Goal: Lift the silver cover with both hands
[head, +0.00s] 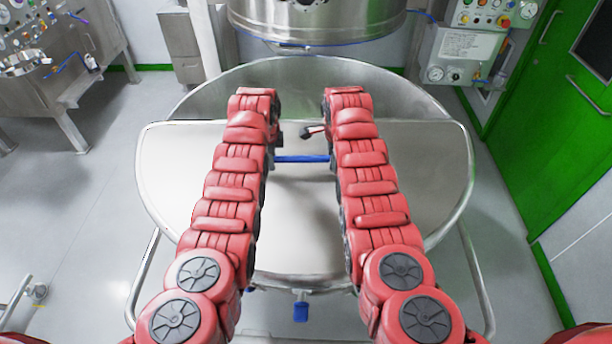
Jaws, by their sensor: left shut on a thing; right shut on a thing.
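The silver cover (300,215) is a pale, smooth plate with a straight back edge, lying across the front part of a round steel bowl (300,75). A blue bar (302,158) shows on it between my arms. My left gripper (273,148) is at the bar's left end, mostly hidden by my arm. My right gripper (322,140) is at its right end, also largely hidden. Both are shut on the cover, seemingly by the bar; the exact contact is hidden. I cannot tell whether the cover is clear of the rim.
A large steel vessel (320,20) hangs over the back of the bowl. A tubular frame (475,275) runs around the bowl's front. A control panel (470,45) and a green door (560,120) are at right. A steel machine (60,75) stands at left; the floor between is clear.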

